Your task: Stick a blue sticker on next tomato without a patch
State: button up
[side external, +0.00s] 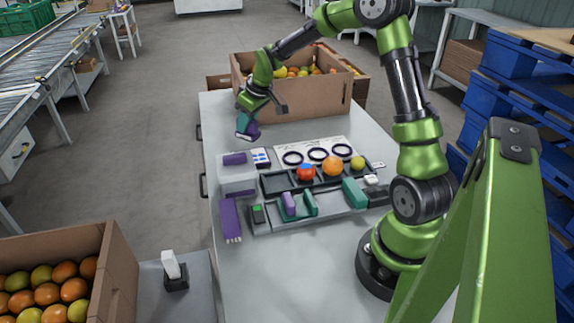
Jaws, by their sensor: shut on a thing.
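My gripper (254,108) is over the far left part of the table, shut on a small teal-and-purple block-like tool (247,128). The tool is in the air, left of the tomatoes. A red tomato (306,173) with a small blue patch on top sits in a dark tray (275,184). I see no patch on these two from here.
A white board with three black rings (318,153) lies behind the tomatoes. A holder with teal and purple pieces (310,215) is in front. A grey box (237,180) stands left. A cardboard box of tomatoes (302,104) stands at the table's far end. The near tabletop is clear.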

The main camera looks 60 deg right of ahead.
jog(key=s+d+r+m, duration=0.1)
jog(key=s+d+r, duration=0.2)
jog(key=s+d, duration=0.15)
jog(key=m+g+h, duration=0.1)
jog(key=m+h, duration=0.2)
jog(key=m, duration=0.5)
send_over(358, 158)
jog(key=shift+d+f, duration=0.1)
jog(key=shift+f, duration=2.95)
jog(key=shift+f, duration=0.6)
notch_tip(358, 158, up, 7)
